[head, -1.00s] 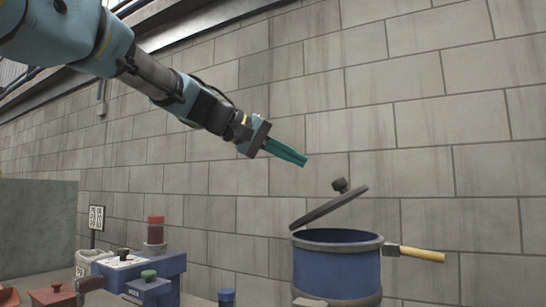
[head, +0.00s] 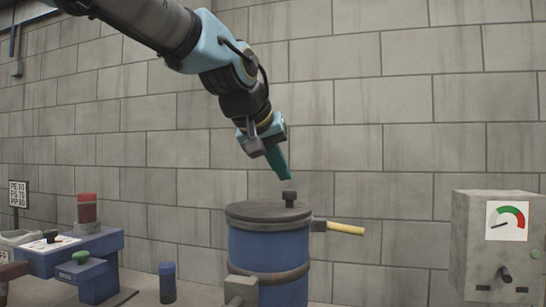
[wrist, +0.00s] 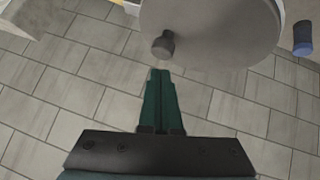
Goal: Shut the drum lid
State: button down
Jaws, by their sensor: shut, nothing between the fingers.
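The blue drum (head: 268,255) stands in the lower middle of the head view. Its dark grey round lid (head: 262,210) lies flat across the rim, with a dark knob (head: 289,196) standing up from it. In the wrist view the lid (wrist: 215,30) is a large grey disc at the top, its knob (wrist: 163,44) near the fingertips. My gripper (head: 286,177), with green fingers, is shut and empty just above the knob, apart from it in the head view. It also shows in the wrist view (wrist: 160,72).
A grey gauge box (head: 500,255) is at far right. A block wall stands behind.

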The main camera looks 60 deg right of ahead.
jog(key=shift+s+d+f+b, duration=0.15)
jog(key=shift+s+f+b, duration=0.3)
jog(key=shift+f, duration=0.4)
jog(key=shift+s+f, duration=0.1)
jog(key=a+r, duration=0.3)
jog(key=r, duration=0.2)
jog(key=s+a+r+p, duration=0.1)
jog(key=a+r, duration=0.3)
jog(key=r, duration=0.2)
jog(key=shift+s+r, duration=0.15)
jog(key=shift+s, duration=0.1)
jog(key=shift+w, duration=0.1)
